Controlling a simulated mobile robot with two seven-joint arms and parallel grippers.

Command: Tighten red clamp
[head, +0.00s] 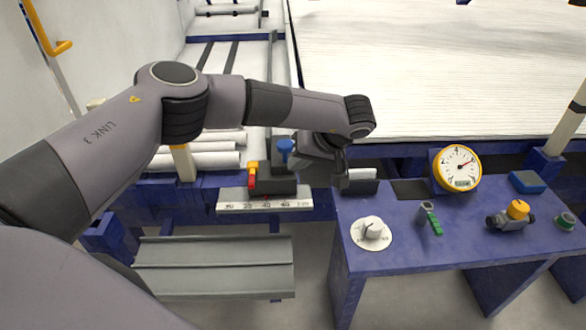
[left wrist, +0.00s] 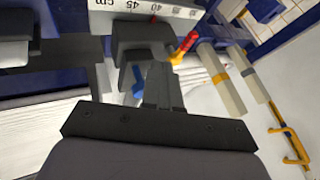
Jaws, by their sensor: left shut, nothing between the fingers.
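The red clamp (head: 252,180) is a small lever with a red lower part and a yellow top, at the left end of a dark block behind the ruler (head: 264,206). In the left wrist view the red and yellow lever (left wrist: 184,46) shows just beyond and right of my fingertips. My left gripper (head: 343,180) is right of the clamp in the head view, shut and empty. Its closed fingers also show in the left wrist view (left wrist: 162,78), apart from the lever as far as I can tell. My right gripper is not in view.
A blue knob (head: 286,148) stands on the block beside the clamp. White pipes (head: 200,158) lie to the left. A grey trough (head: 215,268) lies in front.

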